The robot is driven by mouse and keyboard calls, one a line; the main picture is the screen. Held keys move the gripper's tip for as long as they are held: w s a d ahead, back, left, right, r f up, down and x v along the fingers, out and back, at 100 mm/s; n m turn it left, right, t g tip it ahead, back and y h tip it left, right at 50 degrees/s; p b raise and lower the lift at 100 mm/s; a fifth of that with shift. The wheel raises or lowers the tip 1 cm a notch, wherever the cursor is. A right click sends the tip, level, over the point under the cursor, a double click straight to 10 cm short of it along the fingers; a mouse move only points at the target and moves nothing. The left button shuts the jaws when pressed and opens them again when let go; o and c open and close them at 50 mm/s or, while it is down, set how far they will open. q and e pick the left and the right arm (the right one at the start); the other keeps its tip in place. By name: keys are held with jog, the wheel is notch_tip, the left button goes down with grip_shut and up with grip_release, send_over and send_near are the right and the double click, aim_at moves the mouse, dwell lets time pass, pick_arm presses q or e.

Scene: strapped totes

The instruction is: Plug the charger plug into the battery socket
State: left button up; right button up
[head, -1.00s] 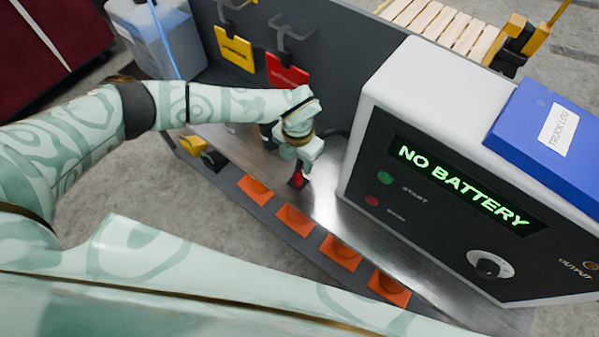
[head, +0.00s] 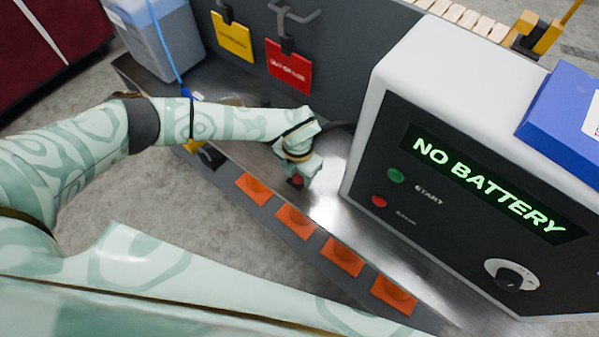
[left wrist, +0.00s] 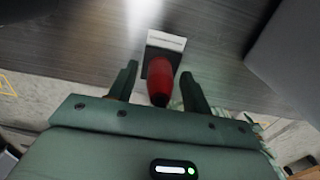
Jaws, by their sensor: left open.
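The red charger plug (left wrist: 160,82) stands between the two fingers of my left gripper (left wrist: 160,72), which is open around it in the left wrist view. I cannot tell whether either finger touches it. A small white-labelled block (left wrist: 166,42) lies just beyond the plug. In the head view my left gripper (head: 298,178) is low over the metal bench, and only a bit of the red plug (head: 297,182) shows below it. The charger (head: 470,190) stands to the right with its display reading NO BATTERY. I cannot make out the battery socket. My right gripper is not in view.
Orange holders (head: 296,221) line the bench's front edge. A yellow tag (head: 233,37) and a red tag (head: 289,68) hang from hooks on the grey back panel. A translucent container (head: 155,45) with a blue tube stands back left. A blue binder (head: 565,110) lies on the charger.

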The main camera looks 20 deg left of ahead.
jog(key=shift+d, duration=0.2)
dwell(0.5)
pick_arm(q)
jog(key=shift+p, duration=0.45)
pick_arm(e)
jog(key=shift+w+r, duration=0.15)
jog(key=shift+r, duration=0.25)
pick_arm(q)
jog(key=shift+f, duration=0.1)
grip_shut()
jog(key=shift+r+p, duration=2.65)
jog(key=shift+r, duration=0.4)
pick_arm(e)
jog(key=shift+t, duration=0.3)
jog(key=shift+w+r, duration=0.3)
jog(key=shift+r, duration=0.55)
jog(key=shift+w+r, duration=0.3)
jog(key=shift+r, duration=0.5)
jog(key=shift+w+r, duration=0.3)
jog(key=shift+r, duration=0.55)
